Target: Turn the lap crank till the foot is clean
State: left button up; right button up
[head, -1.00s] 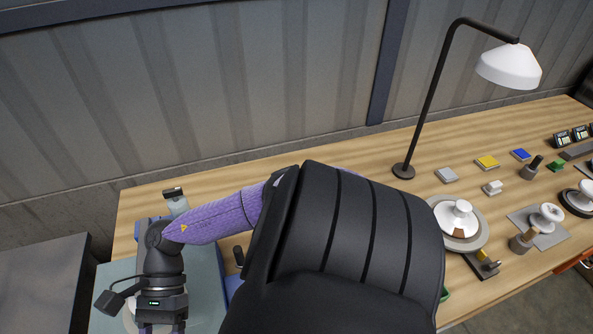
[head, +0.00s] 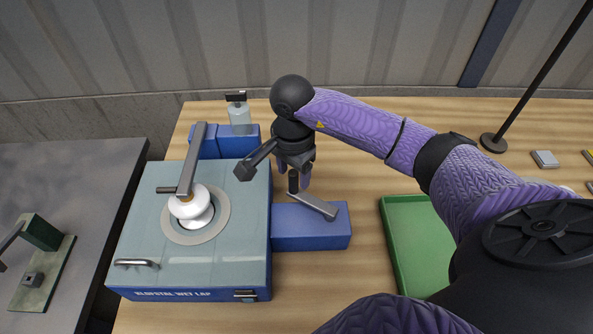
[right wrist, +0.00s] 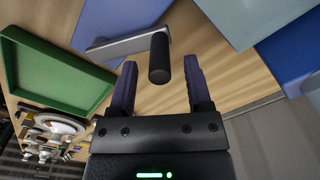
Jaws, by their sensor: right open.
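The wet lap (head: 150,240) is a blue box with a grey-green top at the left of the bench in the head view. A white insulator (head: 190,207) sits on its round grey lap plate (head: 220,222), under a grey bar; its underside is hidden. The lap crank (head: 314,206) is a grey bar with an upright black handle, over a blue block right of the lap. My right gripper (head: 300,182) points down at the crank handle. In the right wrist view its open fingers (right wrist: 160,85) stand apart, with the black crank handle (right wrist: 158,58) between and just beyond them.
A green tray (head: 405,240) lies right of the crank. A clear bottle (head: 239,115) stands behind the lap near blue blocks. A lamp base (head: 493,142) stands at the back right. A separate grey table (head: 70,180) is at the left. Bare wood lies between crank and tray.

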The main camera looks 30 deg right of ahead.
jog(key=shift+f, duration=0.85)
grip_shut()
dwell(0.4)
dwell(0.4)
